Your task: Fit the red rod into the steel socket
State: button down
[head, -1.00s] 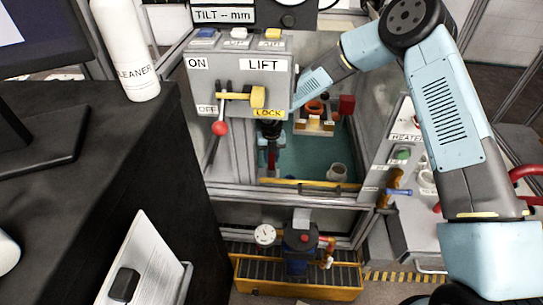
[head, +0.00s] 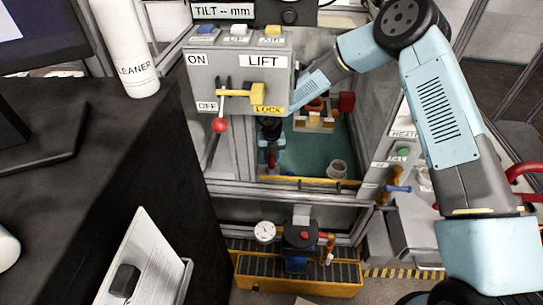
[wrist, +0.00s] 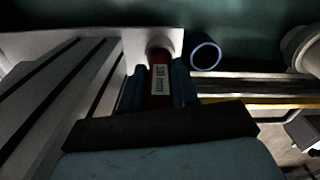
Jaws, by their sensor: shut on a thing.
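The red rod (wrist: 160,77), with a white length label, is clamped between the two blue fingers of my gripper (wrist: 158,88) in the wrist view. Its far end is at a pale plate (wrist: 140,42); I cannot tell whether it touches it. A blue-grey ring (wrist: 205,52) lies just right of the rod's end, apart from it. It may be the steel socket, but I cannot tell. In the head view my gripper (head: 270,140) is low inside the bay, partly behind the lift panel, with a little of the red rod (head: 272,158) showing.
The grey lift panel (head: 230,78) with its levers stands in front of my forearm. A yellow-edged rail (head: 310,182) crosses the bay's front. A pale cup (head: 337,169) stands right on the green floor (head: 310,150). An orange object on a stand (head: 315,115) is behind.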

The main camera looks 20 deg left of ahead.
jog(key=shift+f, duration=0.65)
jog(key=c, duration=0.8)
grip_release()
jog(key=shift+f, duration=0.1)
notch_tip(320, 180, up, 14)
jog(key=shift+f, duration=0.1)
